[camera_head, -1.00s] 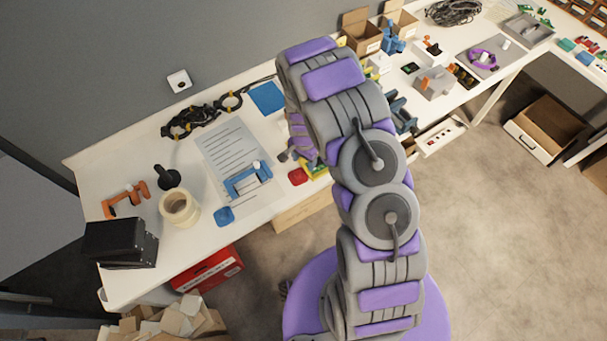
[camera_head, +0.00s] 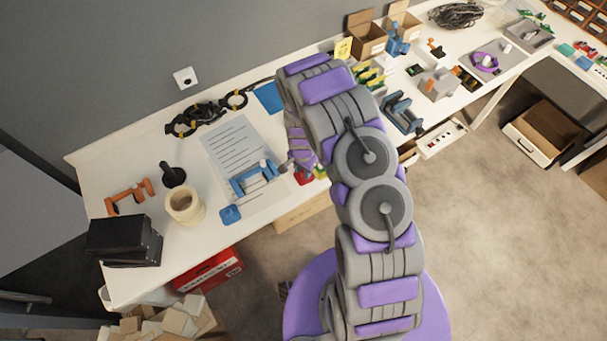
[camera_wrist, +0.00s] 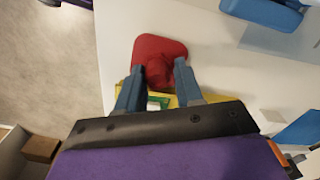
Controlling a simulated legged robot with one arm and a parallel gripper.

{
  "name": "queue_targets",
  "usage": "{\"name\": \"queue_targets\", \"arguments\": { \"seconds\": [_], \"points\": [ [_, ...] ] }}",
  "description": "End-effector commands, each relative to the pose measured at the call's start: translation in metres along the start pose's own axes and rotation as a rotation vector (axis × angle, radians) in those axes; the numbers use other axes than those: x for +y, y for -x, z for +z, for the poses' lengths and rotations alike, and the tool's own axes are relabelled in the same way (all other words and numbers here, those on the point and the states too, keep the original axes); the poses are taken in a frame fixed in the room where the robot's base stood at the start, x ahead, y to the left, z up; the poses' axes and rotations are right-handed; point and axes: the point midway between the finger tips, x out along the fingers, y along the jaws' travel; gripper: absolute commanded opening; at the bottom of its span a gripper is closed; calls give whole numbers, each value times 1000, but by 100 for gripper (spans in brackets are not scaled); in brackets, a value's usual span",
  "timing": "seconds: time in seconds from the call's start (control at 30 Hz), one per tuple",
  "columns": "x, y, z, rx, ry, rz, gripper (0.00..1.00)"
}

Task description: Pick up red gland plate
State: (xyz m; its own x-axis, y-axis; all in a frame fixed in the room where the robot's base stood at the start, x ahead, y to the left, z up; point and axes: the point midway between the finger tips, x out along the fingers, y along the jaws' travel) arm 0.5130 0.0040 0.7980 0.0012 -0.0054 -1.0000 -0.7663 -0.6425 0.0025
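The red gland plate (camera_wrist: 160,48) lies on the white table in the wrist view, a rounded flat piece with a raised knob. My gripper (camera_wrist: 159,70) is open, with its two blue-grey fingers on either side of the knob. I cannot tell whether the fingers touch it. In the head view, a small part of the red plate (camera_head: 304,178) shows at the table's front edge, beside my gripper (camera_head: 292,166); my arm hides much of that area.
A yellow and green part (camera_wrist: 160,103) lies close behind the red plate, under my gripper. A blue clamp-like part (camera_head: 254,178) and a blue plate (camera_head: 230,215) lie to the left. A tape roll (camera_head: 184,205) stands farther left.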

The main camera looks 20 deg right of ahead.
Motion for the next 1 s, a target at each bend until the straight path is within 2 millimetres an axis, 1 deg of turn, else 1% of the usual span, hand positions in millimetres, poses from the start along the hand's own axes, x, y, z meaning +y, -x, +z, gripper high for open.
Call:
{"name": "queue_targets", "arguments": {
  "seconds": [0.03, 0.3, 0.37, 1.0],
  "points": [
    [1, 0, -1, -1, -1, -1, 31],
    [4, 0, -4, -8, -2, -5, 5],
    [4, 0, -4, -8, -2, -4, 0],
    [2, -1, -1, -5, -1, 0, 0]
  ]
}}
